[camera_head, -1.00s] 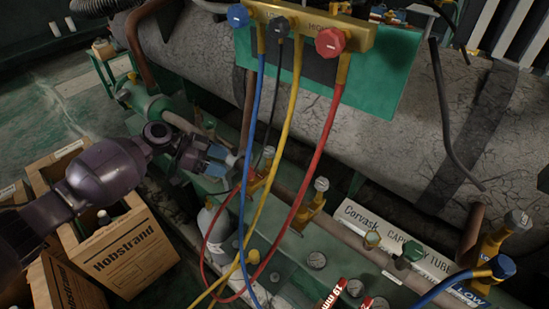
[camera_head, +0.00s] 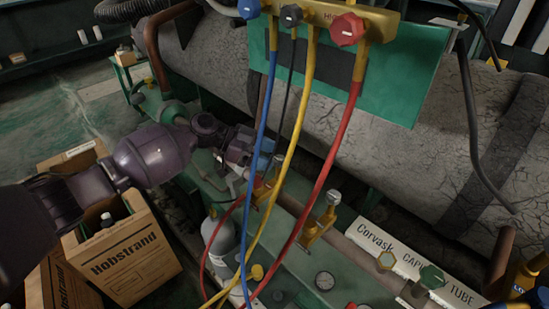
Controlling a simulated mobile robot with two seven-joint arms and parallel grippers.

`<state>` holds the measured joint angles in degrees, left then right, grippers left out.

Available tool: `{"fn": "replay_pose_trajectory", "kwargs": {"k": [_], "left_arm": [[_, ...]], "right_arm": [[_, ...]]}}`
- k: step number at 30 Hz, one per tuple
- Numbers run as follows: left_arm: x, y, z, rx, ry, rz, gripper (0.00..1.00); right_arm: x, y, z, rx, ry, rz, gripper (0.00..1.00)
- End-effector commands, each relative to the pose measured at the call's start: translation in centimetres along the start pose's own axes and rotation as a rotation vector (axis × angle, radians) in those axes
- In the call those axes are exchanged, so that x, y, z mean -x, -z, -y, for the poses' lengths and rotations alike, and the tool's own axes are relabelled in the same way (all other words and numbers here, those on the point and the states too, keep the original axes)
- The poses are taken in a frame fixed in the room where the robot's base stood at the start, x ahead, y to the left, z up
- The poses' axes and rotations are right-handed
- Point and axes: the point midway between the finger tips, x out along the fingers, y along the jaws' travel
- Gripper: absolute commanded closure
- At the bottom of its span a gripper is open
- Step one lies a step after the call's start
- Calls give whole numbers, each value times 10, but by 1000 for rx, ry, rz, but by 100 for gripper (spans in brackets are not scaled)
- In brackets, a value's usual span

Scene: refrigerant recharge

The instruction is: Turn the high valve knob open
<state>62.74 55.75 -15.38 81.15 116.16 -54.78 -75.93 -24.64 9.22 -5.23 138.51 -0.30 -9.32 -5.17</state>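The brass manifold (camera_head: 385,22) at the top of the head view carries a red knob (camera_head: 347,29), a black knob (camera_head: 291,15) and a blue knob (camera_head: 249,8). Partly visible lettering beside the red knob seems to begin "HIG". My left gripper (camera_head: 268,158) is below and left of the red knob, apart from it, near the hoses. Its fingers are partly hidden by the hoses, so I cannot tell whether it is open. My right gripper is not in view.
Blue (camera_head: 258,130), yellow (camera_head: 297,125) and red (camera_head: 330,160) hoses hang from the manifold near my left gripper. A grey cylinder (camera_head: 222,240) stands below. A Hobstrand box (camera_head: 125,260) is at lower left. A large cracked tank (camera_head: 420,150) lies behind.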

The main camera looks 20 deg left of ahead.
Motion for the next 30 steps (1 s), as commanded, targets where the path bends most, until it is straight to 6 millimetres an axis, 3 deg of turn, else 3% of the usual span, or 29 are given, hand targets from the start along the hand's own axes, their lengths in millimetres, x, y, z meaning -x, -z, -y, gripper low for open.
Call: {"fn": "replay_pose_trajectory", "kwargs": {"k": [6, 17, 26, 30], "left_arm": [[-20, -1, 0, 1, -1, 0, 39], [-23, 0, 0, 0, 0, 0, 39], [-22, 0, 0, 1, 0, 0, 85], [-22, 0, 0, 2, 3, 0, 88]], "right_arm": [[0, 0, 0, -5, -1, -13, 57], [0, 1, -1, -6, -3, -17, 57], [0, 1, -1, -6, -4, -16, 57], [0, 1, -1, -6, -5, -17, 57]]}}
